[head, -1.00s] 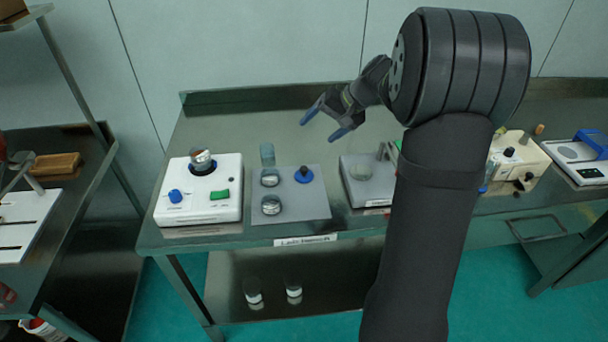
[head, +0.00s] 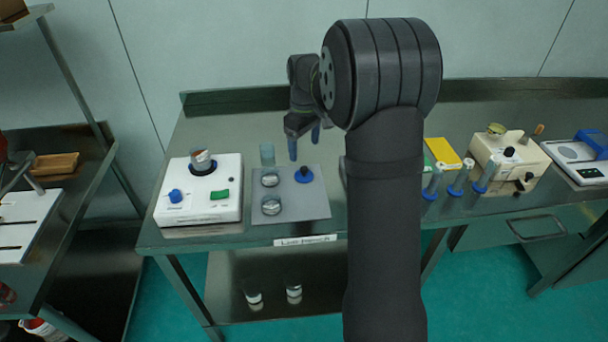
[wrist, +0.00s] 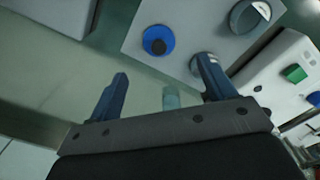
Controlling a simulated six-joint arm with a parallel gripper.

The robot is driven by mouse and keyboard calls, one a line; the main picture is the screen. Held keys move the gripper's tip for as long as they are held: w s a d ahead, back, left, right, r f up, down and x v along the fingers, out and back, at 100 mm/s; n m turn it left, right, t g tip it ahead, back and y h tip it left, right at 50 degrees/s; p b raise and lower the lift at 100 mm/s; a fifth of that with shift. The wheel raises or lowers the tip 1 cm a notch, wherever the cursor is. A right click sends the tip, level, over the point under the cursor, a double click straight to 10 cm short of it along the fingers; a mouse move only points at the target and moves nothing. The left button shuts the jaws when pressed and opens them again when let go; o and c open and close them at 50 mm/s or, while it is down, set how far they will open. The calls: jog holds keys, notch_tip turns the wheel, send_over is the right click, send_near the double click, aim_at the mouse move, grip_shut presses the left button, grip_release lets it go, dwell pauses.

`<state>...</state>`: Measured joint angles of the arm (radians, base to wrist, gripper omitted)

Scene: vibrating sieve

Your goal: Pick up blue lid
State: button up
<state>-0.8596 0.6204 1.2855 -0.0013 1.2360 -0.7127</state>
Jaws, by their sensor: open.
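The blue lid (head: 304,174) is a flat blue disc with a dark knob. It lies on the right part of a grey mat (head: 310,207) on the bench. In the wrist view the lid (wrist: 158,40) is upper middle, ahead of the fingertips and fully visible. My gripper (head: 305,145) is open with blue fingers pointing down, above and behind the lid in the head view. In the wrist view my gripper (wrist: 162,82) has nothing between its fingers that it touches; the lid is apart from both.
Two round metal-and-glass pieces (head: 271,205) lie on the mat left of the lid. A clear bluish cylinder (head: 267,154) stands at the mat's back edge. A white sieve machine (head: 199,190) with a blue knob and green switch stands at left. Bare bench lies behind the mat.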

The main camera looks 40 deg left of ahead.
aim_at(304, 168)
jog(key=f, duration=0.9)
jog(key=shift+w+a+f, duration=0.15)
jog(key=shift+a+f, duration=0.05)
jog(key=shift+f, duration=0.15)
jog(key=c, duration=1.1)
jog(key=shift+r, duration=0.15)
